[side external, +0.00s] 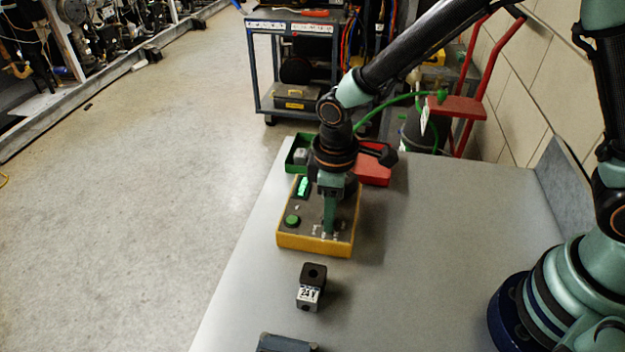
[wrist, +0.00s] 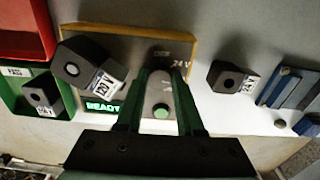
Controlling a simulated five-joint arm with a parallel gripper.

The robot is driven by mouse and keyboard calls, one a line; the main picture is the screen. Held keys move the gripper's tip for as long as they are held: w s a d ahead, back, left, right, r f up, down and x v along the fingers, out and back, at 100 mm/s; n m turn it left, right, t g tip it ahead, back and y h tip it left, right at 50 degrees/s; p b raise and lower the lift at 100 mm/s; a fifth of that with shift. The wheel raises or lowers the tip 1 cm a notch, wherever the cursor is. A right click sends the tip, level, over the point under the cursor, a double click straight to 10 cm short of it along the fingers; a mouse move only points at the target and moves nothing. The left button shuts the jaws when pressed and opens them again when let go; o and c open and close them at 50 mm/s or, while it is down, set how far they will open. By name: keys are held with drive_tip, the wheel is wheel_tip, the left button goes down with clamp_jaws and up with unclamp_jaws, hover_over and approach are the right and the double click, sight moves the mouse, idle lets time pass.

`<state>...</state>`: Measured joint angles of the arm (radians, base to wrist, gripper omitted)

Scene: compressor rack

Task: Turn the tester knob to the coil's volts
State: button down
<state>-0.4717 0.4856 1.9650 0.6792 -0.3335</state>
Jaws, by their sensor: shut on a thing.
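The tester (side external: 315,242) is a yellow box with a dark top on the bench. Its lit display (wrist: 103,107) reads READY, and its green button (side external: 292,221) is beside the knob. My gripper (side external: 329,231) points down at the panel, its fingers shut around the grey knob (wrist: 158,92). A panel mark (wrist: 180,65) near the knob reads 24 V; the knob's pointer direction is unclear. A dark coil (wrist: 85,65) with a label that looks like 120 V sits on the tester in the wrist view. My gripper hides it in the side view.
Another coil (side external: 311,288), labelled 24 V, stands on the bench in front of the tester. A green bin (side external: 297,166) holding a coil and a red bin (side external: 374,168) are behind the tester. A blue-grey object (side external: 285,343) is at the front. The bench right of the tester is clear.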

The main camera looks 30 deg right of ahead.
drive_tip(key=shift+a, duration=0.25)
drive_tip(key=c, duration=0.5)
unclamp_jaws()
drive_tip(key=shift+c, duration=0.2)
drive_tip(key=shift+d, duration=0.1)
